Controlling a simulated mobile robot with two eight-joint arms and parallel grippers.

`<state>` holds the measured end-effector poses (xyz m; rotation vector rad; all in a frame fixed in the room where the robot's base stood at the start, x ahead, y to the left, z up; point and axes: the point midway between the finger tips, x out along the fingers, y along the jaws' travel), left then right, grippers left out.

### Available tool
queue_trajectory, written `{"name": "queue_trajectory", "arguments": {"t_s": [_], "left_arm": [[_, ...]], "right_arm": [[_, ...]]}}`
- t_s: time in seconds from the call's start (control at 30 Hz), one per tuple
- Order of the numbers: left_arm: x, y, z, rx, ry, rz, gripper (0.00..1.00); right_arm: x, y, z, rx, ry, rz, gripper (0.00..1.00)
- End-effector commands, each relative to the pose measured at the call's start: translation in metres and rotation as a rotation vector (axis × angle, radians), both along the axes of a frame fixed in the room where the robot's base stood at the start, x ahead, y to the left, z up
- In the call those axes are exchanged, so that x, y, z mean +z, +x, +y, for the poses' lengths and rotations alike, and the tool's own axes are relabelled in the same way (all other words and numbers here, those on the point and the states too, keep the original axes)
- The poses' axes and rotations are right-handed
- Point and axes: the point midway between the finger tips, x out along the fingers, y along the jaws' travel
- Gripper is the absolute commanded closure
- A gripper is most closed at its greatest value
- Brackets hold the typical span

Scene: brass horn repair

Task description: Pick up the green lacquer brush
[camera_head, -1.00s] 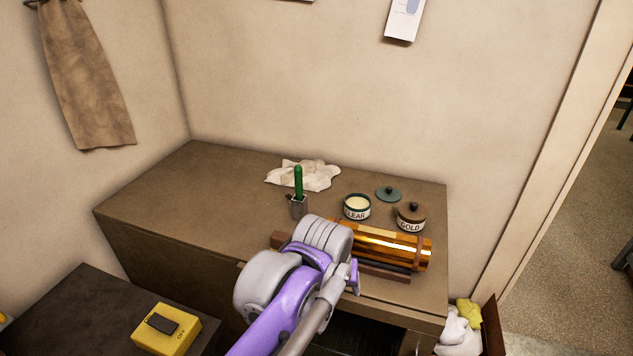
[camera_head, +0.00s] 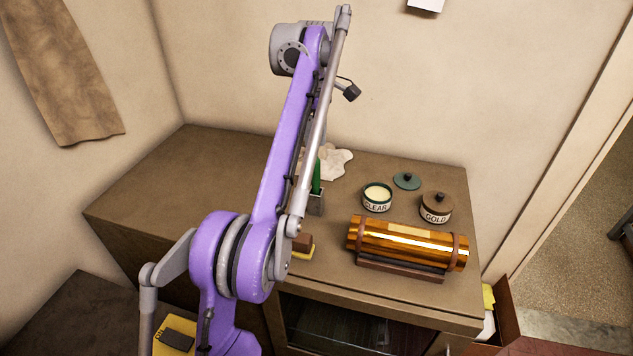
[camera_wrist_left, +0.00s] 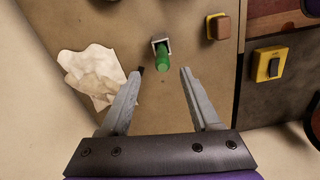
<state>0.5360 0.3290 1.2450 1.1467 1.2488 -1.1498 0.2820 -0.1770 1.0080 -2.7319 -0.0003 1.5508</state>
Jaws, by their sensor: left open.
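The green lacquer brush (camera_head: 316,178) stands upright, handle up, in a small grey holder (camera_head: 315,204) on the brown bench, partly behind my left arm in the head view. In the left wrist view, the green handle (camera_wrist_left: 164,60) is seen from above, with the holder (camera_wrist_left: 158,39) around its base. My left gripper (camera_wrist_left: 160,74) is open and empty, pointing down from above. In that picture the handle lies just past the fingertips, between their lines, and appears apart from both. My arm hides the left gripper in the head view. My right gripper is not in view.
A crumpled cloth (camera_wrist_left: 92,78) lies beside the brush. The CLEAR jar (camera_head: 376,198), GOLD jar (camera_head: 436,207), green lid (camera_head: 407,181) and brass cylinder (camera_head: 410,243) are right of it. A brown-and-yellow block (camera_wrist_left: 219,27) sits near the front edge. The bench's left side is clear.

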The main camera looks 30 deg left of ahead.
Motion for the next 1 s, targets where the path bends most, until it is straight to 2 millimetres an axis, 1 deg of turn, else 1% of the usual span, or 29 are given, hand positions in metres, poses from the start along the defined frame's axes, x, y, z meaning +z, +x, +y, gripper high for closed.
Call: {"name": "queue_trajectory", "arguments": {"t_s": [0.03,0.1,0.2,0.37,0.5,0.6,0.73,0.93,1.0], "left_arm": [[-0.015,-0.002,0.0,-0.001,0.0,0.007,0.36],[-0.028,-0.002,0.0,-0.002,0.0,0.006,0.36],[-0.042,-0.002,0.0,-0.002,0.001,0.005,0.36],[-0.056,-0.002,-0.001,-0.003,0.001,0.003,0.36],[-0.078,-0.002,-0.002,-0.004,0.001,0.003,0.36],[-0.09,-0.002,-0.002,-0.004,0.001,0.002,0.36],[-0.097,-0.002,-0.002,-0.004,0.001,0.001,0.36],[-0.096,-0.002,-0.002,-0.004,0.001,0.0,0.36],[-0.096,-0.002,-0.002,-0.004,0.001,0.0,0.49]], "right_arm": [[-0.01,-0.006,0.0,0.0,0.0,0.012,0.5],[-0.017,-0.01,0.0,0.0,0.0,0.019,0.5],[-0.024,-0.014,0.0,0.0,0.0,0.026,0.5],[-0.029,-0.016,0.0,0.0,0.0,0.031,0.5],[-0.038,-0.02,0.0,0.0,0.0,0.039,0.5],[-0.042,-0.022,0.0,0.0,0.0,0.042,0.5],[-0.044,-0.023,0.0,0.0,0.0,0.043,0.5],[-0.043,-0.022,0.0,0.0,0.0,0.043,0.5],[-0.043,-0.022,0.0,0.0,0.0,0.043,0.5]]}}
